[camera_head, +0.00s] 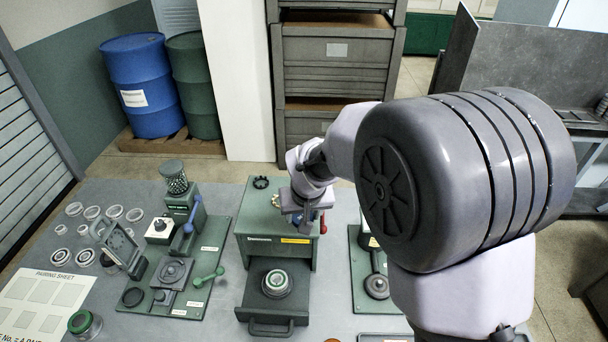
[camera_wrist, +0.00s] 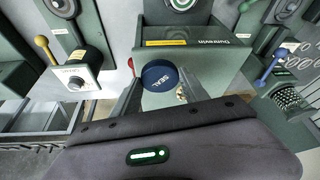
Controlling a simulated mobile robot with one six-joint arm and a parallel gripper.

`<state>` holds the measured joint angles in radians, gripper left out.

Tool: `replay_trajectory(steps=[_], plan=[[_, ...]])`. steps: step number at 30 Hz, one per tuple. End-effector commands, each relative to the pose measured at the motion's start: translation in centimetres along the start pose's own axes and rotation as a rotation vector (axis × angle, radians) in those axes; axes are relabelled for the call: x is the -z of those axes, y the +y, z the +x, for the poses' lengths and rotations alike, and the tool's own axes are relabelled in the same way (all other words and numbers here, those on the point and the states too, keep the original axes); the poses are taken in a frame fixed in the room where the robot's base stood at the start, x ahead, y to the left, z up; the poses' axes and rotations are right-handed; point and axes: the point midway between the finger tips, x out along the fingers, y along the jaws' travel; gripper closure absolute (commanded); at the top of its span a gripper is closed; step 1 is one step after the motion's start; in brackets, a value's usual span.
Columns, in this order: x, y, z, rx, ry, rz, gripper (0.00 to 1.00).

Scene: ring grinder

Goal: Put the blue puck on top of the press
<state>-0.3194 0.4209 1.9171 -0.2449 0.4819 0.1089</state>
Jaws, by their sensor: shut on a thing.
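The blue puck (camera_wrist: 160,76), a round disc marked SEAL, sits between the two fingers of my gripper (camera_wrist: 161,84) in the wrist view. My gripper is shut on it. In the head view my gripper (camera_head: 301,214) is over the top right part of the green drawer cabinet (camera_head: 262,222), and the puck is mostly hidden there. A green machine with a blue lever (camera_head: 188,212) stands left of the cabinet, and another green station (camera_head: 362,268) stands to its right, partly behind my arm. I cannot tell which one is the press.
The cabinet's drawer (camera_head: 258,300) is pulled out, with a green-topped round part (camera_head: 276,283) in it. A dark ring (camera_head: 261,182) lies on the cabinet. Several clear rings and a pairing sheet (camera_head: 42,300) lie at the left of the table. A red lever (camera_wrist: 131,66) is close to my gripper.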

Motion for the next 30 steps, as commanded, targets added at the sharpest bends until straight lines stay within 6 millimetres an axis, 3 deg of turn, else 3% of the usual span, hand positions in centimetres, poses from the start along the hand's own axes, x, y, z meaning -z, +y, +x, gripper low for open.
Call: replay_trajectory(steps=[6,11,22,23,25,30], plan=[[2.5,0.2,1.3,0.000,0.000,0.002,0.99],[0.9,0.2,4.5,0.000,-0.003,0.001,0.99],[0.8,0.2,4.9,0.000,0.000,0.001,0.99],[0.8,0.2,4.8,0.000,0.000,0.001,0.42],[0.8,0.2,4.8,0.000,0.000,0.001,0.29],[0.8,0.2,4.7,0.000,0.000,0.001,0.26]])
